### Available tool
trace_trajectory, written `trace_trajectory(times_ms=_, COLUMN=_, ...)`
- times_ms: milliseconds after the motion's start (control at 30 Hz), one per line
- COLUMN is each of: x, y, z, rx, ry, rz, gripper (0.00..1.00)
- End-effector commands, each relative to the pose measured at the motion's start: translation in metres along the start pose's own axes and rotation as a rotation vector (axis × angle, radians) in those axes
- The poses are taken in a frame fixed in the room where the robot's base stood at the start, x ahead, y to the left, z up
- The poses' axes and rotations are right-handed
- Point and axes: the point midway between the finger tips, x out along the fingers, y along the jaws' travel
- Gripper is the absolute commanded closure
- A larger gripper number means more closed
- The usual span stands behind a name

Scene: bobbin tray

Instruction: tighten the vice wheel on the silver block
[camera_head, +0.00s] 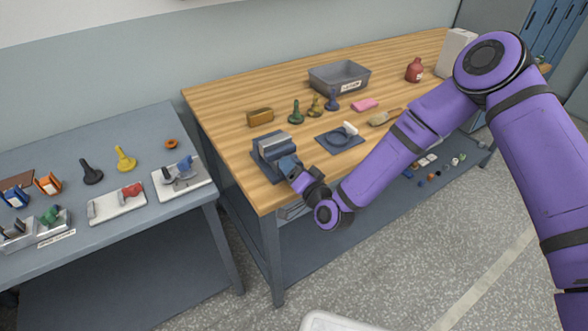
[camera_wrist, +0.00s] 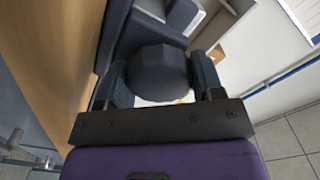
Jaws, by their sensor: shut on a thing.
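The blue-grey vice (camera_head: 268,167) stands at the left front corner of the wooden workbench. The silver block (camera_head: 272,142) sits between its jaws; I cannot tell how closely they press on it. My gripper (camera_head: 289,166) is at the vice's front right side. In the wrist view my gripper (camera_wrist: 162,78) is shut on the dark, round vice wheel (camera_wrist: 160,70), one finger on each side. In the head view the wheel is hidden by the gripper.
A dark blue mat (camera_head: 338,142) lies right of the vice. A wooden block (camera_head: 260,117), several bobbin-shaped pieces and a grey tray (camera_head: 339,77) stand behind. A grey side table (camera_head: 130,221) holds small parts on the left. Open floor lies in front.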

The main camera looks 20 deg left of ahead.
Motion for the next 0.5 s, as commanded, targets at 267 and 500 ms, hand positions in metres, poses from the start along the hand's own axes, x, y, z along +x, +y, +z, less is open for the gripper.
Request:
trace_trajectory(times_ms=267, x=-0.0006, y=0.0007, z=0.0006, rx=-0.001, ry=-0.002, rz=0.002, gripper=0.14)
trace_trajectory(times_ms=500, x=-0.0023, y=0.0005, z=0.0003, rx=-0.001, ry=-0.001, rz=0.001, gripper=0.14)
